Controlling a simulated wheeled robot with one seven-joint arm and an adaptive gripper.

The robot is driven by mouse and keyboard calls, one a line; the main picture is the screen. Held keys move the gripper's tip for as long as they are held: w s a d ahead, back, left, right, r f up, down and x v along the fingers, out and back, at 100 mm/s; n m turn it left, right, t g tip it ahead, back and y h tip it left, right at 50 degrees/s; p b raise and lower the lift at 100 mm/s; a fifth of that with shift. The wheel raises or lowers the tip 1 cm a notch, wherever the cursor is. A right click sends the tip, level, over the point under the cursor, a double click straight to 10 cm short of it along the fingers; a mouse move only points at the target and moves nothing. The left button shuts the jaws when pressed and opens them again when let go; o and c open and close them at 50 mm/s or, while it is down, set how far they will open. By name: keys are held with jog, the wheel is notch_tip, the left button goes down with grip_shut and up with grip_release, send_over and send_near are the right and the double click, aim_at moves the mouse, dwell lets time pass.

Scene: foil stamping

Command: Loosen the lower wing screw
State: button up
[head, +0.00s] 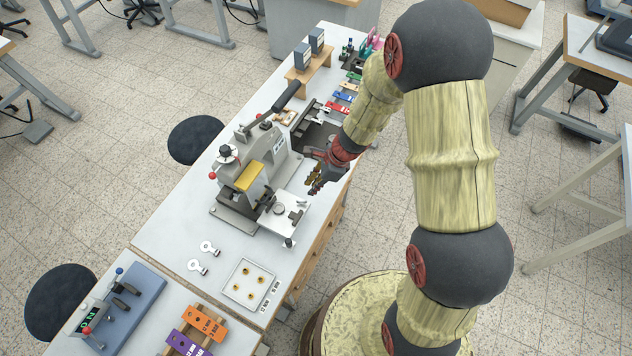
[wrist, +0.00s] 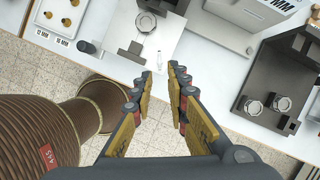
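The grey stamping press (head: 262,155) stands on the white bench, with a yellow block on its front and a long black lever. Its pale base plate (head: 292,216) reaches toward my side and also shows at the top of the wrist view (wrist: 172,38). A round metal knob (wrist: 147,21) sits on it, and a small pale piece (wrist: 158,57) lies near the plate's edge. I cannot tell for sure which part is the lower wing screw. My gripper (head: 315,190) is beside the press, above the bench edge. In the wrist view its fingers (wrist: 160,72) are apart with nothing between them.
A dark fixture with metal knobs (wrist: 275,95) stands right of my fingers. A black knob (wrist: 85,46) sticks out at the plate's corner. Floor is free below the bench edge.

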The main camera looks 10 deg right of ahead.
jog(key=shift+v, duration=1.05)
jog(key=s+d+r+n+t+h+b, duration=0.2)
jog(key=s+d+r+n+b, duration=0.2)
jog(key=s+r+n+b, duration=0.4)
jog(key=s+d+r+n+t+h+b, duration=0.2)
jog(key=s+d+r+n+b, duration=0.3)
jog(key=s+r+n+b, duration=0.3)
jog(key=s+n+b, duration=0.1)
jog(key=s+n, duration=0.2)
jog(key=n, duration=0.1)
jog(key=shift+d+r+t, duration=0.2)
jog(key=shift+r+t, duration=0.1)
jog(key=shift+r, duration=0.05)
